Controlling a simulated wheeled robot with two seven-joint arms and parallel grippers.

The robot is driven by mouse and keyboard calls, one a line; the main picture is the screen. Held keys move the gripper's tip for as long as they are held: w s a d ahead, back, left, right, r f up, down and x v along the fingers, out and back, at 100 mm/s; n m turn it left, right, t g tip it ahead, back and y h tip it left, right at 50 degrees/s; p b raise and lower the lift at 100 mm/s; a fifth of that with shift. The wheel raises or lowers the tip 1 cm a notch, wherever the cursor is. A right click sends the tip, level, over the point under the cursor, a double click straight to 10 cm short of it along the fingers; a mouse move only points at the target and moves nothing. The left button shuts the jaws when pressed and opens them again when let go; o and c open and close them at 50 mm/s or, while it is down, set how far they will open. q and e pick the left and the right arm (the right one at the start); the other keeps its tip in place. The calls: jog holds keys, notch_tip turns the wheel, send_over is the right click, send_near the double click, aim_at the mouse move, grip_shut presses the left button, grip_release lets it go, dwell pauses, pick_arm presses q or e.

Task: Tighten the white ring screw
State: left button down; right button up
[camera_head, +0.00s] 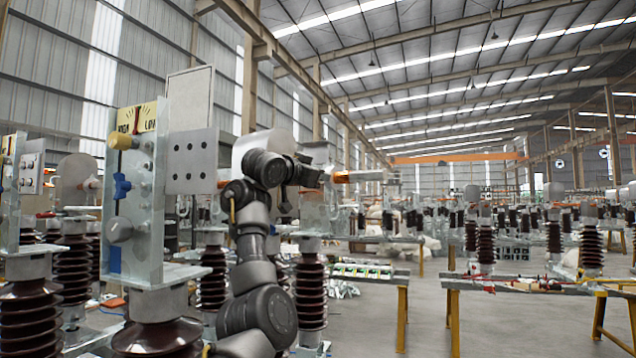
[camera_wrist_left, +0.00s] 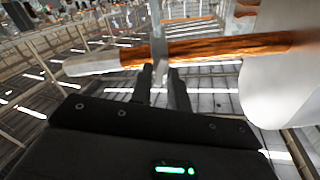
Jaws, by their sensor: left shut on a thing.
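My left gripper (camera_head: 318,178) is at the end of the raised dark arm, pointing right at an orange-brown bar (camera_head: 345,177). In the left wrist view its two black fingers (camera_wrist_left: 161,82) are close together just below the orange-brown bar (camera_wrist_left: 225,47), which has a pale end. A narrow pale piece (camera_wrist_left: 156,35) runs from between the fingers up across the bar. The gripper is shut on this piece, though its shape is hard to make out. I cannot clearly single out a white ring screw. My right gripper is not in view.
Brown ribbed insulators (camera_head: 310,285) stand close by. A white curved part (camera_wrist_left: 285,65) is right of the fingers. Yellow-legged benches (camera_head: 455,325) stand at right.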

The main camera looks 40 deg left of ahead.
pick_arm(q)
jog(key=shift+d+f+m+p, duration=0.1)
jog(key=shift+m+p, duration=0.7)
jog(key=shift+m, duration=2.25)
jog(key=shift+f+m+p, duration=0.1)
jog(key=shift+m+p, duration=0.7)
jog(key=shift+m, duration=2.25)
jog(key=c, duration=1.4)
grip_release()
jog(key=shift+o, duration=0.2)
